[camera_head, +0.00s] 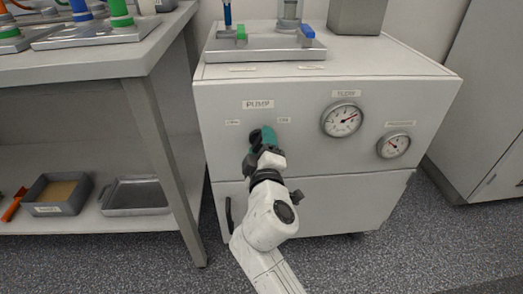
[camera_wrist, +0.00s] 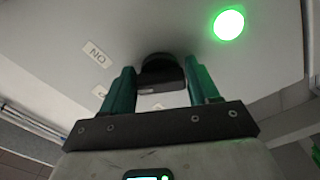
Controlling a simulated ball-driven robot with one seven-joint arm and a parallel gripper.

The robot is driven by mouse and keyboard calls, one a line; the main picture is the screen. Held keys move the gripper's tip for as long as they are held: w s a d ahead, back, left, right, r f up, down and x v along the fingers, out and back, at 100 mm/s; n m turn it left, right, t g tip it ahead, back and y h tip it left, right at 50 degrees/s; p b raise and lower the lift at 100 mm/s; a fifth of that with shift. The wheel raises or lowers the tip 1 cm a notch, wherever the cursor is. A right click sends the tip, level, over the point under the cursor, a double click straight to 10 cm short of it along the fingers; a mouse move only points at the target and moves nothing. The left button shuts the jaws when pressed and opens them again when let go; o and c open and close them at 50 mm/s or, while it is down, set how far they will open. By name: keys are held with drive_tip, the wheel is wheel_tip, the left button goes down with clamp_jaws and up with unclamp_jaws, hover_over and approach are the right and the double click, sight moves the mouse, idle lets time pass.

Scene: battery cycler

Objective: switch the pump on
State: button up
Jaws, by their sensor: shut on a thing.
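The pump panel (camera_head: 225,160) is the white front of a cabinet, with a PUMP label (camera_head: 258,104) and two small labels beneath it. My gripper (camera_head: 263,136) has teal fingers and reaches up to the panel just below that label. In the wrist view, my gripper (camera_wrist: 163,80) is shut on a round black knob (camera_wrist: 160,68), one finger on each side. An upside-down ON label (camera_wrist: 95,53) lies left of the knob. A round green light (camera_wrist: 229,24) glows at upper right.
Two round gauges, an upper one (camera_head: 342,120) and a lower one (camera_head: 394,145), sit right of my gripper. A metal plate with valves (camera_head: 265,48) lies on the cabinet top. A bench (camera_head: 90,62) with trays on its shelf stands close at left.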

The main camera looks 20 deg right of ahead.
drive_tip(key=shift+f+m, duration=0.15)
drive_tip(key=shift+m, duration=0.15)
drive_tip(key=o, duration=1)
drive_tip(key=shift+c, duration=0.2)
drive_tip(key=p+v, duration=0.2)
drive_tip(key=v, duration=0.8)
drive_tip(key=shift+s, duration=0.4)
drive_tip(key=shift+a, duration=0.1)
